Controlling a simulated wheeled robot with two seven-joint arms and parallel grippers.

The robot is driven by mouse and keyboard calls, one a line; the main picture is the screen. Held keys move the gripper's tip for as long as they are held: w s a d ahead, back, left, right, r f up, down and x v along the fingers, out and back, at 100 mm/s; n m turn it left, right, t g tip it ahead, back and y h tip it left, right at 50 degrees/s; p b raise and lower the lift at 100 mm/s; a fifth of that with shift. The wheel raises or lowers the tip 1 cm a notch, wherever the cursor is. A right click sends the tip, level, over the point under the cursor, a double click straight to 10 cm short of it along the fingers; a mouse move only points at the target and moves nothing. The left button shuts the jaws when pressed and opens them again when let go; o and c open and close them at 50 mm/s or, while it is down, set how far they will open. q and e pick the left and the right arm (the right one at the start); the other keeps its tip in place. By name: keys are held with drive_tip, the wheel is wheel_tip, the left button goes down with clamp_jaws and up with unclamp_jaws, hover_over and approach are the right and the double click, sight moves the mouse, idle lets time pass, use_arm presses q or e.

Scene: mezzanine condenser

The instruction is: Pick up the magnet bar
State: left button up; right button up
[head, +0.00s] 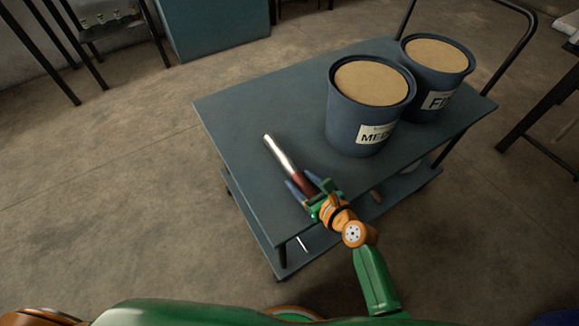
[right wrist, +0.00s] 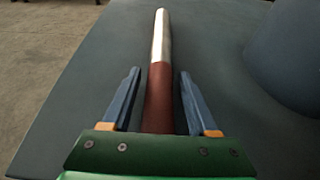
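The magnet bar (head: 281,155) is a slim rod with a shiny silver length and a dark red grip. It lies on the blue-grey cart top (head: 235,110), left of the buckets. My right gripper (head: 303,184) is at the red end, with one finger on each side of it. In the right wrist view the bar (right wrist: 160,75) runs between the two blue fingers of the gripper (right wrist: 159,85), with a gap showing on both sides, so the gripper is open. The near end of the red grip is hidden by the gripper body. My left gripper is not in view.
Two blue buckets filled with tan material stand on the cart: one labelled "MED" (head: 368,110) right of the bar, another (head: 436,75) behind it. The cart has a lower shelf and a black handle (head: 527,45). The cart top left of the bar is clear.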

clamp_jaws()
